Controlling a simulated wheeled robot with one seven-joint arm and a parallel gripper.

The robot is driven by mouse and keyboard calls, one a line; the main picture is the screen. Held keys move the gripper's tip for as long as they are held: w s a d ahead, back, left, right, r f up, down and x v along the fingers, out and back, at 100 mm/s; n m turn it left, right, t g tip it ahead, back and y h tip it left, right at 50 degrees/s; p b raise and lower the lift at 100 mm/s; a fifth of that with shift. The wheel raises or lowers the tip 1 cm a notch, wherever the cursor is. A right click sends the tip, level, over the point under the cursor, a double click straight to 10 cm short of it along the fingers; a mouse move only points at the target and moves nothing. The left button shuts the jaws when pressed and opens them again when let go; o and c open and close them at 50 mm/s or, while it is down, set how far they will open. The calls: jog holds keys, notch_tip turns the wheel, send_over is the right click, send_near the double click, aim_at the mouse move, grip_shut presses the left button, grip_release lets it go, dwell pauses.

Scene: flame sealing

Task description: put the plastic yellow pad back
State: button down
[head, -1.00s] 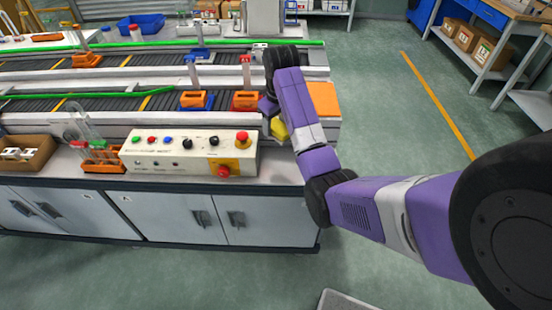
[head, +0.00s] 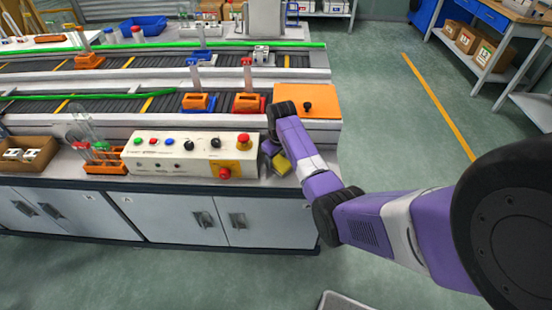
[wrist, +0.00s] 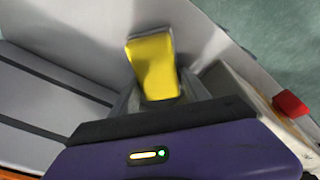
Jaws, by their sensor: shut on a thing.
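The yellow pad (wrist: 153,62) sticks out from between the fingers of my gripper (wrist: 160,98) in the wrist view. It is a small, flat, bright yellow piece with a pale rim at its top. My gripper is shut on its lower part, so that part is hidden. In the head view the pad (head: 282,164) shows beside my purple wrist, over the right end of the bench, just right of the control box. I cannot tell whether the pad touches the bench top.
The cream control box (head: 190,155) with several buttons stands just left of the pad. An orange box (head: 318,98) with a black knob stands behind my gripper at the conveyor's end. Orange holders (head: 247,102) stand on the conveyor. A tube rack (head: 103,165) stands at left.

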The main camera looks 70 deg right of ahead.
aim_at(278, 163)
jog(key=shift+f, duration=0.15)
jog(key=c, duration=0.5)
grip_release()
jog(key=v, duration=1.2)
jog(key=shift+w+d, duration=0.1)
jog(key=shift+d, duration=0.05)
